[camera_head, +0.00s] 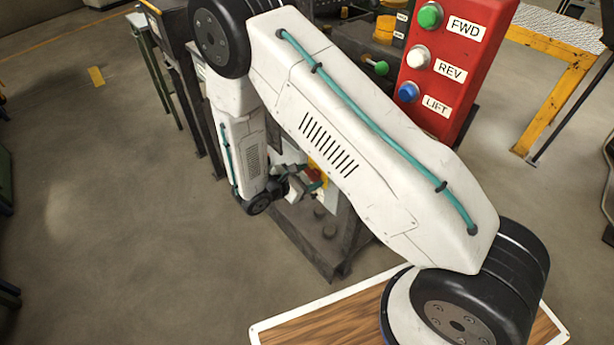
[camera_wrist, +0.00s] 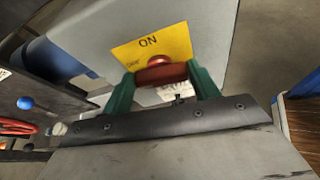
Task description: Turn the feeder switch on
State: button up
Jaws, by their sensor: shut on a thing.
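The feeder switch is a red knob (camera_wrist: 160,72) on a yellow plate (camera_wrist: 176,42) that reads ON, fixed to a grey housing. My gripper (camera_wrist: 162,78) has one green finger on each side of the knob and is shut on it. Other small lettering on the plate is too blurred to read. In the head view my gripper (camera_head: 307,182) is low behind my arm, and a bit of the red knob (camera_head: 314,174) and yellow plate shows there. My arm hides much of the machine around it.
A red panel (camera_head: 475,40) with FWD, REV and LIFT buttons stands behind my arm. A green knob (camera_head: 380,68) is left of it. A yellow-framed table (camera_head: 560,75) stands at the right. The floor at the left (camera_head: 100,200) is mostly clear.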

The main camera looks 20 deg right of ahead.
jog(key=m+t, duration=0.2)
jog(key=m, duration=0.1)
jog(key=shift+s+f, duration=0.1)
jog(key=shift+s, duration=0.2)
jog(key=m+t, duration=0.1)
jog(key=m, duration=0.1)
jog(key=shift+s+d+f+m+t, duration=0.1)
jog(key=shift+s+f+m+t, duration=0.1)
jog(key=shift+m+t, duration=0.15)
jog(key=m+t, duration=0.2)
jog(key=m, duration=0.1)
jog(key=shift+s+f, duration=0.1)
jog(key=shift+f, duration=0.1)
jog(key=shift+f+m+t+h, duration=0.1)
jog(key=shift+m+t+h, duration=0.2)
jog(key=shift+m, duration=0.65)
jog(key=shift+f+m+t+h, duration=0.1)
jog(key=shift+m+t+h, duration=0.2)
jog(key=shift+m, duration=0.6)
jog(key=shift+d, duration=0.1)
jog(key=o, duration=1)
jog(key=v, duration=0.8)
